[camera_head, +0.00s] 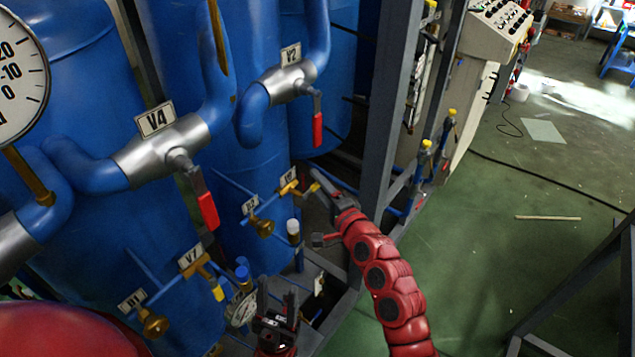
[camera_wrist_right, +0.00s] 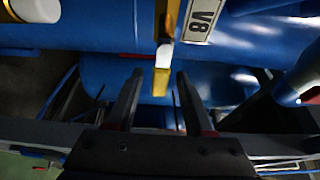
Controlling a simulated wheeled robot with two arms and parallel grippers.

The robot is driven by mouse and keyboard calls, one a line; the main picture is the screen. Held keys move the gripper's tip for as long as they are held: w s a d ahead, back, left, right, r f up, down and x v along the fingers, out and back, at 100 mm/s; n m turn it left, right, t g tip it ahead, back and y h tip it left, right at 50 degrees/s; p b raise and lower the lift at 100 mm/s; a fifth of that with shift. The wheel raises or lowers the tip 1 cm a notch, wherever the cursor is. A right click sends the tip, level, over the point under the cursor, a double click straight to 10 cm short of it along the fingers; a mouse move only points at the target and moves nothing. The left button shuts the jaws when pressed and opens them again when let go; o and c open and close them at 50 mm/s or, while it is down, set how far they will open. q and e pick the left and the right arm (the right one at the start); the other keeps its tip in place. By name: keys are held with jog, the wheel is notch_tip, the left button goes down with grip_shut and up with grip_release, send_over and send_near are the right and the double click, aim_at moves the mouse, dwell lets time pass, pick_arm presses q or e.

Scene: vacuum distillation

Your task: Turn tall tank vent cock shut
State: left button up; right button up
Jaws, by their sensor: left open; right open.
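A small brass cock (camera_head: 289,188) with the tag V8 sits on a thin blue pipe at a blue tank. Its yellow lever (camera_head: 312,188) points toward my right gripper (camera_head: 327,186). In the right wrist view the tag V8 (camera_wrist_right: 203,14) is at the top, and the yellow lever (camera_wrist_right: 162,82) lies between the open fingers of my right gripper (camera_wrist_right: 157,76). I see gaps on both sides of the lever; contact is not visible. My left gripper (camera_head: 277,301) is open and empty, low in front of the tanks.
Another cock, tagged V7 (camera_head: 197,266), and brass fittings (camera_head: 154,324) stick out at lower left. Larger valves V4 (camera_head: 165,155) and V2 (camera_head: 287,84) with red handles sit above. A grey frame post (camera_head: 382,110) stands just beyond my right gripper.

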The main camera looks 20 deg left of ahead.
jog(key=shift+w+a, duration=0.15)
jog(key=shift+w, duration=0.05)
grip_shut()
dwell(1.4)
